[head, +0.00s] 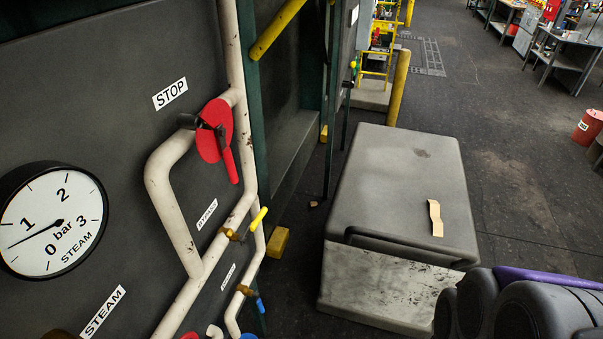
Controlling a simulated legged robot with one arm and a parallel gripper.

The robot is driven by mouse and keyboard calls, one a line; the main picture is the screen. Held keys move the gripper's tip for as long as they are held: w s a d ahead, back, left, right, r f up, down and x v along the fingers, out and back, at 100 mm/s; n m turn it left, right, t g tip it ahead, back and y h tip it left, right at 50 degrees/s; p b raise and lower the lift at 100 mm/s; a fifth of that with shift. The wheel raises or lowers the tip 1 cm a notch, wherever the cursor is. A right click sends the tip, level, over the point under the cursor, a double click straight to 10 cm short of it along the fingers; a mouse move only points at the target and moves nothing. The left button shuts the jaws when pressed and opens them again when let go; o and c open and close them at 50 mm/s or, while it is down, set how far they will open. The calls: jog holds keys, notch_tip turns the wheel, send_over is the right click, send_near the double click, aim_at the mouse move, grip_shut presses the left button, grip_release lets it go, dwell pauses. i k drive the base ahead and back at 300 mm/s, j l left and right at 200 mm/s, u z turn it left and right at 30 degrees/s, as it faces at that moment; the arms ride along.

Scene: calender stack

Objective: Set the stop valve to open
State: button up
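The stop valve (213,142) is on the white pipework of the dark panel, just below and right of a white STOP label (170,93). It has a red round plate and a dark central fitting. A red handle (230,165) hangs down from it, slightly tilted to the right. The dark fitting partly covers the plate.
A round steam gauge (53,220) is at the left. A yellow-handled bypass valve (256,220) and a blue-handled valve (259,304) sit lower on the pipes. A grey box (400,185) stands right of the panel. Open floor (510,190) lies beyond it.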

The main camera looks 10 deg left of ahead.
aim_at(227, 146)
jog(key=u, duration=1.4)
